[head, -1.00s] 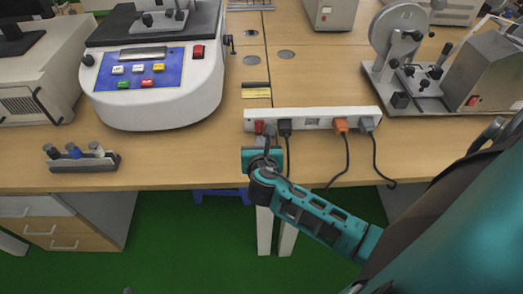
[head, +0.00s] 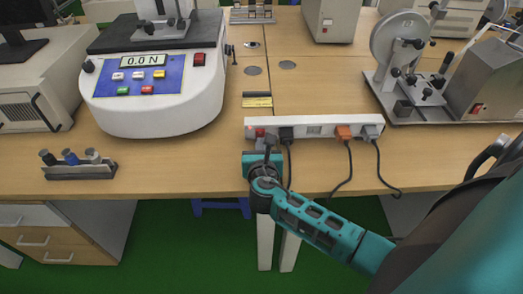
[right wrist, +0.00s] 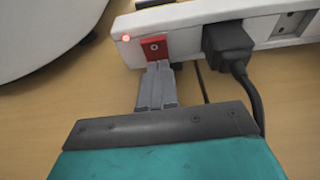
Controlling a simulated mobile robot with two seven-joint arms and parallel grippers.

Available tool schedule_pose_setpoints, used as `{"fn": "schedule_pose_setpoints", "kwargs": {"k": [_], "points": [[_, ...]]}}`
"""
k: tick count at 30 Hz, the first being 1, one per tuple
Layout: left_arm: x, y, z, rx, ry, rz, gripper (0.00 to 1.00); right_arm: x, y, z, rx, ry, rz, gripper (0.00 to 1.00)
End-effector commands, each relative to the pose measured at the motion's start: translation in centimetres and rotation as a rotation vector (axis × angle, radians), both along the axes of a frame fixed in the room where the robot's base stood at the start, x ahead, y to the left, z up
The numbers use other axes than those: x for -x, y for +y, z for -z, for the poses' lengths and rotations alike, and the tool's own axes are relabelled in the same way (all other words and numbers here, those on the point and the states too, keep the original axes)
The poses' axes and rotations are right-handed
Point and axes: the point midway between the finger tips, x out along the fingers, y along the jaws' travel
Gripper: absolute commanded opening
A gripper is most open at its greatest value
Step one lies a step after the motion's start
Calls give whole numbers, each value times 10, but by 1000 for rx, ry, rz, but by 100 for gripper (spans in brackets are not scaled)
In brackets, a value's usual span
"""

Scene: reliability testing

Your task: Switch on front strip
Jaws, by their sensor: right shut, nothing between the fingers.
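The front power strip (head: 310,124) is a long white bar lying on the desk near its front edge. Its red rocker switch (head: 260,133) is at the left end, and the switch also shows in the right wrist view (right wrist: 155,47). A small red indicator light (right wrist: 126,38) glows beside the switch. My right gripper (head: 268,146) is shut and empty, with its fingertips (right wrist: 157,68) at the lower edge of the switch, seemingly touching or very close. My left gripper is not in view.
A white tester (head: 160,105) stands at left, its display (head: 143,60) lit with "0.0 N". Black (head: 287,134) and orange (head: 343,132) plugs with cables fill part of the strip. A small tool rack (head: 80,170) sits at front left. A metal machine (head: 480,85) stands at right.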

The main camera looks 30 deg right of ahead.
Motion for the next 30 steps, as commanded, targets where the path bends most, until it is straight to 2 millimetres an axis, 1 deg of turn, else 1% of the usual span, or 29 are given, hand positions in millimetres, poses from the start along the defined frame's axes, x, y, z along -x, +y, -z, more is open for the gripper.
{"fn": "schedule_pose_setpoints", "kwargs": {"k": [1,2,13,17,20,30], "points": [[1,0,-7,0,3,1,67,-5,-5,-6,4,-3,2,0],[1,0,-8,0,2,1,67,-5,-5,-5,3,-4,2,0],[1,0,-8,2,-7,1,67,-5,-7,-3,3,-5,4,0],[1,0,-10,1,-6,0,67,0,-4,-5,3,-4,3,0],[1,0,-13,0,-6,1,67,12,4,-9,3,-3,3,0],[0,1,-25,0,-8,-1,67,77,45,-27,-1,1,-1,0]]}}
